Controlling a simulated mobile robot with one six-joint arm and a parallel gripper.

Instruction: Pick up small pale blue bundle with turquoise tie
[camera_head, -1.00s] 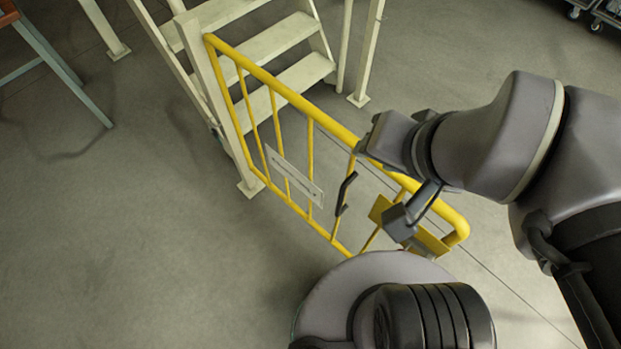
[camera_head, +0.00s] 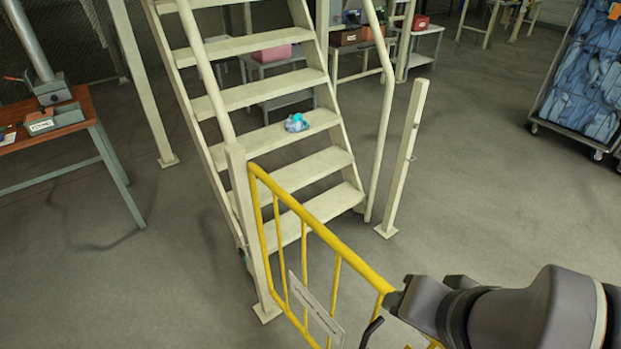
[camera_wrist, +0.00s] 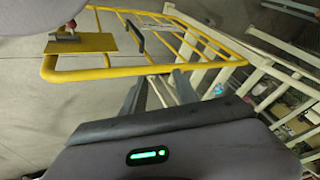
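The small pale blue bundle with a turquoise tie (camera_head: 297,122) rests on a middle tread of the cream stairs (camera_head: 265,88). In the wrist view a tiny bluish spot beyond the gate may be the bundle, but it is too small to be sure. My gripper (camera_wrist: 158,90) shows in the wrist view with two dark fingers that look apart, with nothing seen between them. It is close to the yellow gate's rail; I cannot tell whether they touch. In the head view my arm is at the lower right, well short of the bundle, and the fingertips are hidden.
The yellow gate (camera_head: 335,243) hangs from the left stair post and swings out towards me, clear of the right post (camera_head: 405,160). The stair foot is open between the posts. A workbench (camera_head: 75,125) stands left, a blue-filled cart (camera_head: 580,90) right.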

